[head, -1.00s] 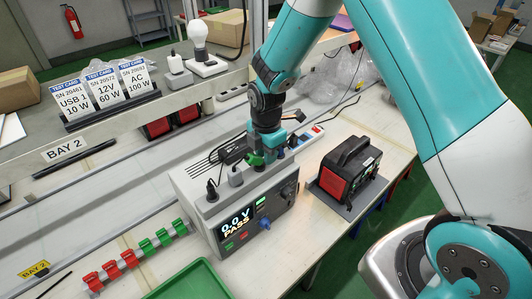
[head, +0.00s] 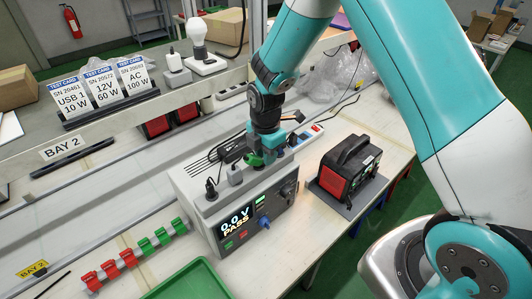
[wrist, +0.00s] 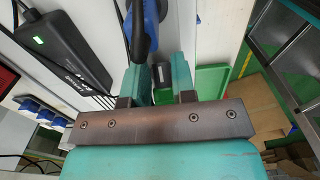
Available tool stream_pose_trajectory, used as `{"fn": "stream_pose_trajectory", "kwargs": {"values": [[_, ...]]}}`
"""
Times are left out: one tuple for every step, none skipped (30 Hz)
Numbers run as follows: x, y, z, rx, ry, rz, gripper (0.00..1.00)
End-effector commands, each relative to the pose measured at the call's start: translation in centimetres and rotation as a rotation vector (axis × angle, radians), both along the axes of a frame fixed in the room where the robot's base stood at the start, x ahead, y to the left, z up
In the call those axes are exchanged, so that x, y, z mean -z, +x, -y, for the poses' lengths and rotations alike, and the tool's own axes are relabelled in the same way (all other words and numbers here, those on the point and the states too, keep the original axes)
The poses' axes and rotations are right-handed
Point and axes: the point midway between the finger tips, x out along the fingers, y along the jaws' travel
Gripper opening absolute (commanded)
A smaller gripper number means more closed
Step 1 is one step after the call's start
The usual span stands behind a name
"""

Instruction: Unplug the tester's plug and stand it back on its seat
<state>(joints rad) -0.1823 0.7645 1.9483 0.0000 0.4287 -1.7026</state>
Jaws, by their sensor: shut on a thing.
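The grey tester (head: 240,200) stands on the bench with 0.0 V PASS on its display. My gripper (head: 267,157) points down at the back right of its top. My gripper is shut on a plug that is mostly hidden; I cannot tell whether it is seated or lifted. A green piece (head: 255,159) shows just left of the fingers. In the wrist view, my teal fingers (wrist: 159,84) stand either side of a dark piece, and a blue part (wrist: 143,28) with a black cable is just above them.
A black adapter (wrist: 50,45) lies behind the tester, and a power strip (head: 309,133) with blue sockets is beyond my gripper. A black-and-red unit (head: 348,168) stands to the right. A green tray (head: 190,280) and a rack of red and green clips (head: 135,257) are in front.

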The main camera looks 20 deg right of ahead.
Motion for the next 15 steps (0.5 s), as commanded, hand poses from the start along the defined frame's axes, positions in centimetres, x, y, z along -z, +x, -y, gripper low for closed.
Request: {"fn": "stream_pose_trajectory", "kwargs": {"values": [[0.02, 0.01, 0.0, 0.0, 0.0, 0.0, 0.0], [0.02, 0.01, 0.0, 0.0, 0.0, 0.0, 0.0], [0.02, 0.01, 0.0, 0.0, 0.0, 0.0, 0.0], [0.01, 0.01, 0.0, 0.0, 0.0, 0.0, 0.0], [0.01, 0.0, 0.0, 0.0, 0.0, 0.0, 0.0], [0.01, 0.0, 0.0, 0.0, 0.0, 0.0, 0.0], [0.01, 0.01, 0.0, 0.0, 0.0, 0.0, 0.0], [0.01, 0.01, 0.0, 0.0, 0.0, 0.0, 0.31], [0.01, 0.01, 0.0, 0.0, 0.0, 0.0, 0.4], [0.01, 0.0, 0.0, 0.0, 0.0, 0.0, 0.47], [0.01, 0.0, 0.0, 0.0, 0.0, 0.0, 0.54], [0.01, 0.0, 0.0, 0.0, 0.0, 0.0, 0.54], [0.01, 0.0, 0.0, 0.0, 0.0, 0.0, 0.54], [0.01, 0.0, 0.0, 0.0, 0.0, 0.0, 0.54], [0.01, 0.0, 0.0, 0.0, 0.0, 0.0, 0.54]]}}
